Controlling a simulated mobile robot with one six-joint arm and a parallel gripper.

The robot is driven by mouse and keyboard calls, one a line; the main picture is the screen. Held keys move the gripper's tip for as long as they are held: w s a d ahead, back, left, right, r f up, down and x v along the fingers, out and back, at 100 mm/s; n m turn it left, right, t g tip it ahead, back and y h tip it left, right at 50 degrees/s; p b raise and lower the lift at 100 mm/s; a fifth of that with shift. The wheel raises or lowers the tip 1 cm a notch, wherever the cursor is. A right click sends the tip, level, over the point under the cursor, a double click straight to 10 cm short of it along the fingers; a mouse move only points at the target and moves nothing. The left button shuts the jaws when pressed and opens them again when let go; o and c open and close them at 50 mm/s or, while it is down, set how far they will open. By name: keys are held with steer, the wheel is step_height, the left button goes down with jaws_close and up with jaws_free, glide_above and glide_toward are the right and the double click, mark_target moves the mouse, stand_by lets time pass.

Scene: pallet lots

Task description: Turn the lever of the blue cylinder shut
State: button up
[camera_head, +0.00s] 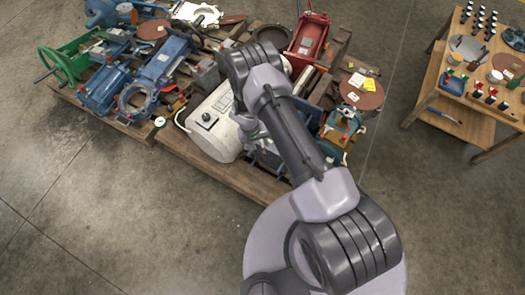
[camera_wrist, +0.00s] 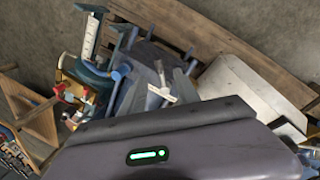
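I cannot make out for sure which thing is the blue cylinder, or its lever. Blue cylindrical machine parts (camera_head: 104,90) lie on the left of the pallet in the head view. A teal device with red parts (camera_head: 340,128) stands at the pallet's right end. In the wrist view, a teal frame (camera_wrist: 92,72) holds a pale upright tube, with red knobs beside it. My arm reaches over the middle of the pallet. Its dark casing with a green light fills the bottom of the wrist view.
A white tank (camera_head: 212,128) lies beneath my wrist; a red machine (camera_head: 310,38) stands behind. A round brown plate (camera_head: 362,90) with yellow labels lies at the right. A wooden table (camera_head: 436,92) with bottles and small parts stands at the far right. The front-left floor is clear.

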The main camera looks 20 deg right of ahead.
mark_target(263, 151)
steer(key=b+x, duration=0.2)
steer(key=x, duration=0.3)
steer(key=shift+d+f, duration=0.1)
steer(key=shift+f, duration=0.25)
steer(key=shift+c, duration=0.5)
jaws_close()
stand_by(0.5)
